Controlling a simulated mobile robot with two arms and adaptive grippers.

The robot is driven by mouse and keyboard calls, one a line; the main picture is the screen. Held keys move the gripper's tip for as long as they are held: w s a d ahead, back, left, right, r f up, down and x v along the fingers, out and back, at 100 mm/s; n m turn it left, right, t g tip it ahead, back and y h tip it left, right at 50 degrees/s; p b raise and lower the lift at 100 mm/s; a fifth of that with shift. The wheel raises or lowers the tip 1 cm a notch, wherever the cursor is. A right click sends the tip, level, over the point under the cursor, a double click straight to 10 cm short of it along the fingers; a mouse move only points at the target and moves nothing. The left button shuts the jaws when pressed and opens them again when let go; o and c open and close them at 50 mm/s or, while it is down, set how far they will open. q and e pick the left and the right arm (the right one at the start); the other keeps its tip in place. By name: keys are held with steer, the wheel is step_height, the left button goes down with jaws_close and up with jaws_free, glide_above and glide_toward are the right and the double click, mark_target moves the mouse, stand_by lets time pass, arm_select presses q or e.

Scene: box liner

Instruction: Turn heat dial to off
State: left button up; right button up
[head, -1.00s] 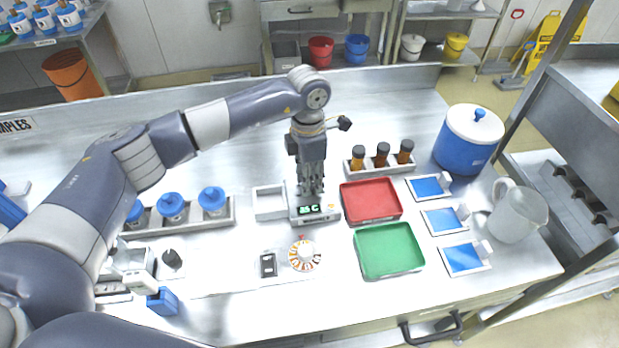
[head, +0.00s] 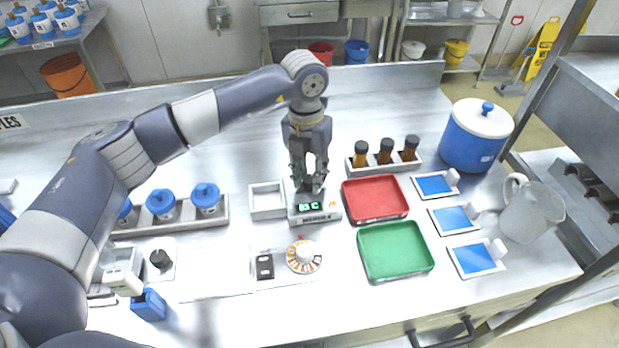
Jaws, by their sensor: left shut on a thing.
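A round white dial (head: 304,256) with an orange-and-white marked ring lies on a pale panel near the front middle. A black knob (head: 160,258) on a white plate is farther left. I cannot read the markings on either, nor tell which is the heat dial. My left gripper (head: 309,187) points down, behind the white dial and apart from it. It is shut at the top of a small white device (head: 315,218) with a green-lit display. What its fingers hold is hidden or too small to make out. My right gripper is not in view.
A red tray (head: 376,199) and a green tray (head: 395,251) lie right of the device. A black switch (head: 265,266) is left of the white dial. Brown bottles (head: 386,151) stand in a rack behind. Blue-lidded jars (head: 162,204) stand left. The front counter is mostly clear.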

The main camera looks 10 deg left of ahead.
mark_target(307, 179)
arm_select(q)
steer(key=shift+n+b, duration=0.35)
steer(key=shift+n, duration=0.65)
steer(key=o, duration=1)
steer(key=shift+o, duration=0.2)
step_height(307, 179, up, 12)
steer(key=shift+a, duration=0.25)
